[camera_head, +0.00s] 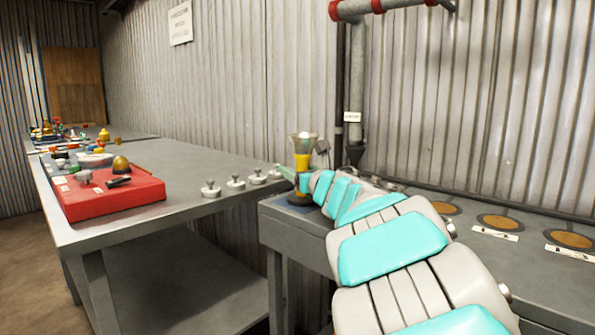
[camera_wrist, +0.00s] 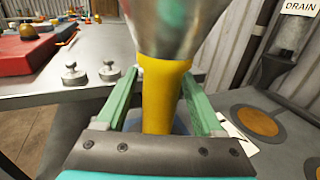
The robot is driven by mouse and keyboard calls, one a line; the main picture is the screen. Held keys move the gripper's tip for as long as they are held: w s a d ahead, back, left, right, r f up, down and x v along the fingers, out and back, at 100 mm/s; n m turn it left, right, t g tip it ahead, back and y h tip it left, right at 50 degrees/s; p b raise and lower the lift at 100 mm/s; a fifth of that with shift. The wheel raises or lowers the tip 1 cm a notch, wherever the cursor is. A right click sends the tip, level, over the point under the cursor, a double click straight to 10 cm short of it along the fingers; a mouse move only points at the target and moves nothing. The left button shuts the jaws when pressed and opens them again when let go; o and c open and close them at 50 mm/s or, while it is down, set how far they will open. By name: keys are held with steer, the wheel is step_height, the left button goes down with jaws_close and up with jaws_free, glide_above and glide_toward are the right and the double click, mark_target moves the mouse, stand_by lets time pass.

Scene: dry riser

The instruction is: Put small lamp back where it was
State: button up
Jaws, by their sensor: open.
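The small lamp (camera_head: 302,161) has a yellow stem and a pale, flared silvery top. It stands upright over a blue patch (camera_head: 290,205) on the near corner of the right grey bench. In the wrist view its yellow stem (camera_wrist: 163,92) rises between my two green fingers. My gripper (camera_wrist: 166,70) is open, with one finger on each side of the stem; a small gap shows on the right, and I cannot tell if the left finger touches. In the head view my gripper (camera_head: 293,173) is partly hidden by my arm and the lamp. The lamp's foot is mostly hidden.
The right bench has several round brown discs (camera_head: 500,222) with labels. The left table (camera_head: 190,165) holds a red box (camera_head: 105,195) and several metal knobbed weights (camera_head: 236,182). A vertical pipe (camera_head: 356,90) labelled DRAIN stands behind the lamp.

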steer(key=shift+r, duration=0.1)
steer(key=shift+r, duration=0.15)
steer(key=b+v, duration=0.1)
steer(key=v, duration=1.1)
